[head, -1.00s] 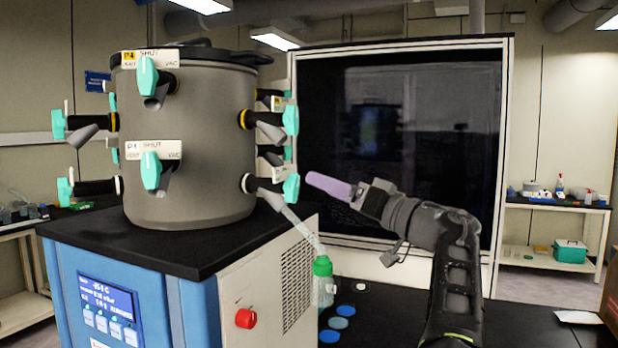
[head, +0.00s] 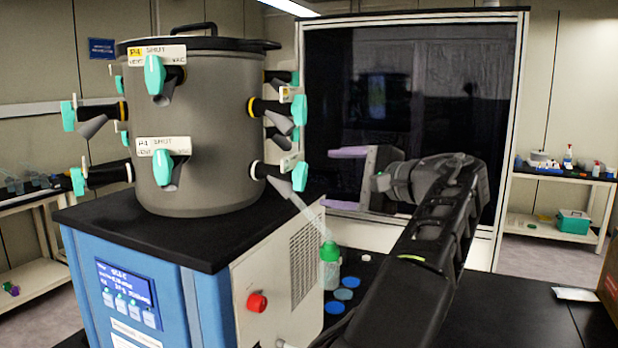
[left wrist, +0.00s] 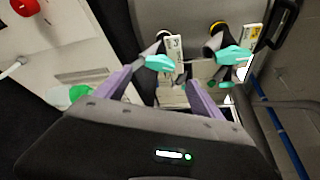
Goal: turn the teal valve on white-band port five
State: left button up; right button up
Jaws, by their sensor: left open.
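A grey drum (head: 212,120) carries several ports with teal valve handles. On its right side, the lower port has a white band (head: 258,170) and a teal valve (head: 300,176); the port above has a yellow band (head: 254,107) and its own teal valve (head: 299,110). The port numbers there are not readable. My left gripper (head: 346,180) is open and empty, right of the lower valve and apart from it, with lilac fingers one above the other. In the left wrist view, the white-band port's teal valve (left wrist: 160,62) shows just beyond the open fingers. My right gripper is not in view.
A clear tube runs from the lower right port to a green-capped bottle (head: 330,262). Blue discs (head: 343,294) lie on the black bench. The drum stands on a blue and white cabinet with a red knob (head: 257,302). A dark-panelled enclosure (head: 420,110) stands behind my arm.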

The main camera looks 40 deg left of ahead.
aim_at(304, 177)
pick_arm(q)
jog(key=shift+a, duration=0.1)
jog(key=shift+w+a+f+p, duration=0.1)
jog(key=shift+a+f+p, duration=0.1)
jog(key=shift+a, duration=1.05)
jog(key=shift+w+a+f+p, duration=0.1)
jog(key=shift+a+f+p, duration=0.15)
jog(key=shift+a, duration=1)
jog(key=shift+a+f+p, duration=0.15)
jog(key=shift+a+p, duration=0.05)
jog(key=shift+a, duration=1.05)
jog(key=c, duration=1.4)
